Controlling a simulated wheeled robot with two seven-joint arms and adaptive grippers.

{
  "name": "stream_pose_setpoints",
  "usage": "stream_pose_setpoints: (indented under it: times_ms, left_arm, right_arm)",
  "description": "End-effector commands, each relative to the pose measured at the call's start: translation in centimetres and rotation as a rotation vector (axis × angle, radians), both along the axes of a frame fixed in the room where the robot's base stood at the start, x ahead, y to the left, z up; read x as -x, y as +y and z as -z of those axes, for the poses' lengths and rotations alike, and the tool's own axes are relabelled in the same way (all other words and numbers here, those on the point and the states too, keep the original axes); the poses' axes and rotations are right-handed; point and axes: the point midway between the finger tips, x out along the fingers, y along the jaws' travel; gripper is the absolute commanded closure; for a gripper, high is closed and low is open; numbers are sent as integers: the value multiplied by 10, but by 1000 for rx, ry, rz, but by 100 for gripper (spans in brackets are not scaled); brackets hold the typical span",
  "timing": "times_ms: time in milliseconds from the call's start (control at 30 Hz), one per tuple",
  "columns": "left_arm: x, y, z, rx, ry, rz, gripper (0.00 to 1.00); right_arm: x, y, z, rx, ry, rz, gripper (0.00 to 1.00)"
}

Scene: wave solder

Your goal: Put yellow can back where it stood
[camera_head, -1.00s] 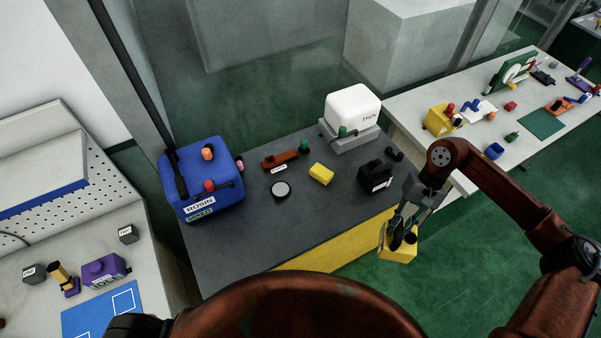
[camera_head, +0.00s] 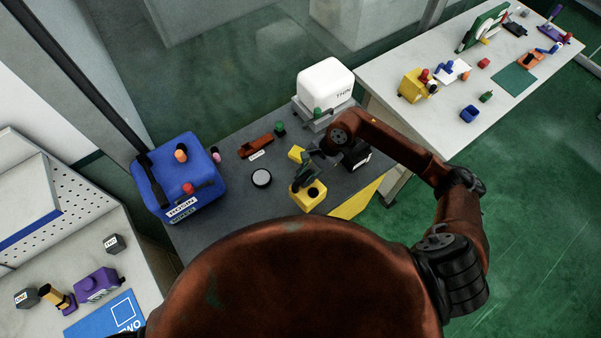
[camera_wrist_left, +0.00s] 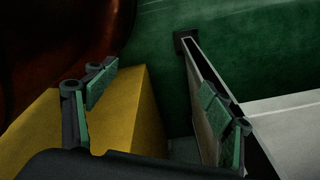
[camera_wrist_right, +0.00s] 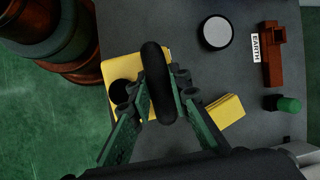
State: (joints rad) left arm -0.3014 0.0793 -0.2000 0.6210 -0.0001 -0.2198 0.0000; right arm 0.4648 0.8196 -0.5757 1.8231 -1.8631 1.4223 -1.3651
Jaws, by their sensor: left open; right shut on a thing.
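The yellow can (camera_head: 312,203), box-shaped with a dark cap and handle, is at the front edge of the dark table (camera_head: 221,222). My right gripper (camera_head: 304,186) is shut on it from above. In the right wrist view the fingers (camera_wrist_right: 159,100) close around the can's black handle (camera_wrist_right: 160,82); the can's yellow body (camera_wrist_right: 113,69) is behind them. I cannot tell whether its base touches the table. My left gripper (camera_wrist_left: 160,103) is open and empty in the left wrist view.
A small yellow block (camera_head: 296,153), black box (camera_head: 358,155) and round white-topped disc (camera_head: 261,178) are close by. The blue ROSIN box (camera_head: 160,165) stands left, the white machine (camera_head: 325,82) behind. Bare table lies between the disc and the can.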

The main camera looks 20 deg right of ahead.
Motion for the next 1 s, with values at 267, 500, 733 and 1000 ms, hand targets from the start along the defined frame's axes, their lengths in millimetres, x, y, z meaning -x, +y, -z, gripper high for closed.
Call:
stream_pose_setpoints:
  times_ms: [267, 500, 733, 1000]
  left_arm:
    - [-1, 0, -14, -1, -1, 0, 4]
    - [-1, 0, -14, -1, -1, 0, 0]
    - [-1, 0, -12, -1, -1, 1, 0]
    - [0, 1, 4, 0, 1, 1, 0]
  right_arm:
    - [-7, 10, 3, -1, 0, 308, 100]
    - [-8, 10, 5, 0, 1, 343, 100]
    - [-8, 10, 5, 1, 1, 341, 100]
    - [-8, 11, 15, -3, 6, 341, 100]
